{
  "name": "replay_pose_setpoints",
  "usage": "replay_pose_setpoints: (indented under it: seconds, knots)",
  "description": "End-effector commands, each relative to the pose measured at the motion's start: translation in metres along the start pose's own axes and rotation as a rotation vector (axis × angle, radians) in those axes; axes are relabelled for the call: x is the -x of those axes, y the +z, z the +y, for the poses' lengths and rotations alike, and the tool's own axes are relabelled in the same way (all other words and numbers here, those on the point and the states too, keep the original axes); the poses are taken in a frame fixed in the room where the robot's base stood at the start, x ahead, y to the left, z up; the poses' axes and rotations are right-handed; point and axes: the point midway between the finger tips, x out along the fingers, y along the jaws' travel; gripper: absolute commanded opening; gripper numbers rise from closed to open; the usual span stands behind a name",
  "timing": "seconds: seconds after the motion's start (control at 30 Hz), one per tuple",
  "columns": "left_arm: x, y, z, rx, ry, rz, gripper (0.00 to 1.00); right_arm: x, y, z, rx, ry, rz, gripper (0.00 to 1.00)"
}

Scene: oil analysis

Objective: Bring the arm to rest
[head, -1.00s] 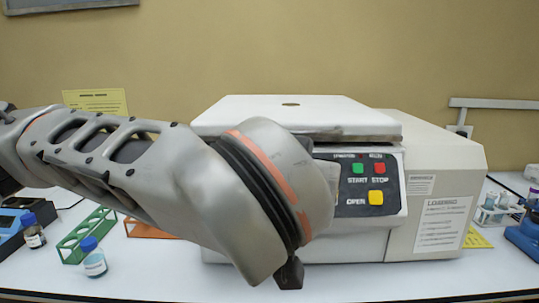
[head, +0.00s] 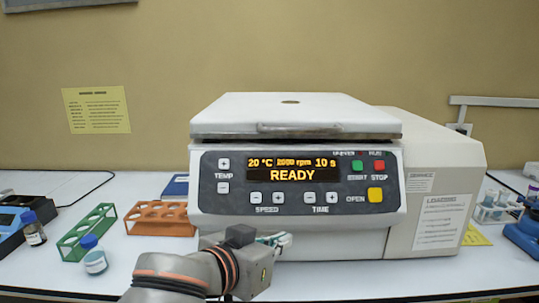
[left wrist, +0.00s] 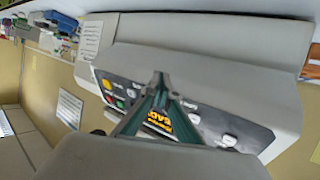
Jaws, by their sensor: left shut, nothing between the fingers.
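My left arm enters at the bottom of the head view, and my left gripper (head: 281,240) is low in front of the centrifuge (head: 300,222), below its control panel. The gripper is shut and empty. In the left wrist view the green-grey fingers (left wrist: 160,82) come together in front of the centrifuge's panel (left wrist: 226,126), which appears tilted. I cannot tell the exact gap between the fingers and the machine. The centrifuge lid (head: 296,112) is down and its display (head: 292,169) reads READY, 20 °C, 2000 rpm. My right gripper is not in view.
A green rack (head: 88,231) and an orange rack (head: 158,218) stand left of the centrifuge, with small blue-capped bottles (head: 94,257) near them. A tube rack (head: 496,210) and a blue object (head: 524,235) are at the right. The front right bench is clear.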

Motion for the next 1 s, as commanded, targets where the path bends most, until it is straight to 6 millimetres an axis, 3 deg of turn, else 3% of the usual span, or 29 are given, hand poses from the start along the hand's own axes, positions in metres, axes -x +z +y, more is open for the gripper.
replay_pose_setpoints:
  seconds: [0.27, 0.47, 0.67, 0.8, 1.0]
  knots:
    - [0.003, 0.096, -0.079, -0.014, -0.163, -0.088, 0.00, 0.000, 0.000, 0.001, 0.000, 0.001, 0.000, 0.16]
    - [0.027, 0.183, -0.135, -0.077, -0.304, -0.216, 0.00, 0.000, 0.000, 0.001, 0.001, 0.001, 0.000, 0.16]
    - [0.077, 0.280, -0.184, -0.185, -0.438, -0.406, 0.00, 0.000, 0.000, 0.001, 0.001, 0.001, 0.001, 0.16]
    - [0.124, 0.340, -0.210, -0.279, -0.506, -0.557, 0.00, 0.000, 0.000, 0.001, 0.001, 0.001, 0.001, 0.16]
    - [0.185, 0.399, -0.231, -0.401, -0.557, -0.744, 0.00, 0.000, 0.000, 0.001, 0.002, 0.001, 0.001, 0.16]
